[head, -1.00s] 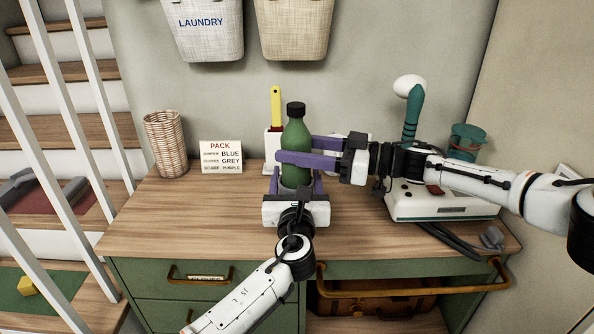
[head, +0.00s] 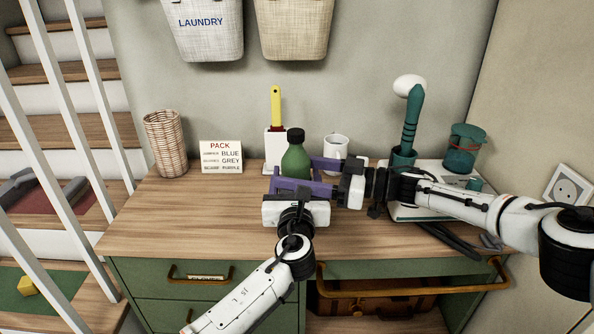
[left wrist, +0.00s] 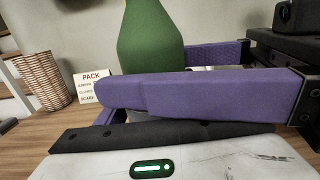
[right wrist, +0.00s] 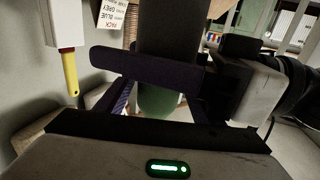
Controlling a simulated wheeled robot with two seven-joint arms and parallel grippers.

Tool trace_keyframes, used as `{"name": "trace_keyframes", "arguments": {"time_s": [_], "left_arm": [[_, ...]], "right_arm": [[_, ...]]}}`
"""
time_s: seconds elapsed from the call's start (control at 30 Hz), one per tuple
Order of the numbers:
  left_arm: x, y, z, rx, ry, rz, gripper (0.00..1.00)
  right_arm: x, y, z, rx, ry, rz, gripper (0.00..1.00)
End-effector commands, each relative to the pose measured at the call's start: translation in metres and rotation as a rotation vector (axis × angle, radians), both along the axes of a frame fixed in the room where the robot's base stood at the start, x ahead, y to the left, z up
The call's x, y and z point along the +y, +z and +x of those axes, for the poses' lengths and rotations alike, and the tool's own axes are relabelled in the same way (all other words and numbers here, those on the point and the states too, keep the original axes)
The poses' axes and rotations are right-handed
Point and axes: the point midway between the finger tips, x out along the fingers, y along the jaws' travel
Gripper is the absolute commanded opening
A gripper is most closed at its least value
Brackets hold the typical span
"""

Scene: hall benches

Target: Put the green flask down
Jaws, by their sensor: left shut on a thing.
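The green flask (head: 296,160), with a dark cap, is upright over the middle of the wooden top. Its lower part and base are hidden behind purple fingers. My left gripper (head: 294,184) comes from the front and is shut on the flask low down; its fingers are mostly hidden. My right gripper (head: 318,176) comes from the right at a similar low height. Its purple fingers stand apart on the near and far sides of the flask and look open. The flask also shows in the left wrist view (left wrist: 150,38) behind a right finger, and in the right wrist view (right wrist: 158,101).
A white mug (head: 335,147) and a yellow-handled brush (head: 275,108) stand behind the flask. A PACK sign (head: 221,158) and wicker basket (head: 166,145) are to the left. A teal tool (head: 411,115) and teal jar (head: 464,150) stand right. The wooden top (head: 185,220) is bare at front left.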

Motion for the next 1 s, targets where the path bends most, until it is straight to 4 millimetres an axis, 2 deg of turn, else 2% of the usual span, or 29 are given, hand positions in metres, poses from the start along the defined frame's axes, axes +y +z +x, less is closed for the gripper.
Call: {"name": "trace_keyframes", "arguments": {"time_s": [0.4, 0.53, 0.8, 1.0], "left_arm": [[0.0, 0.0, 0.0, 0.0, 0.0, 0.0, 0.4], [0.0, 0.0, 0.0, 0.0, 0.0, 0.0, 0.4], [0.0, 0.0, 0.0, 0.0, 0.0, 0.0, 0.4], [0.0, 0.0, 0.0, 0.0, 0.0, 0.0, 0.4]], "right_arm": [[-0.004, 0.004, 0.0, 0.001, -0.002, -0.002, 0.66], [-0.025, 0.004, -0.005, 0.002, -0.004, 0.0, 0.66], [-0.081, 0.005, -0.022, 0.002, -0.003, 0.001, 0.66], [-0.108, 0.005, -0.031, 0.001, -0.001, 0.001, 0.66]]}}
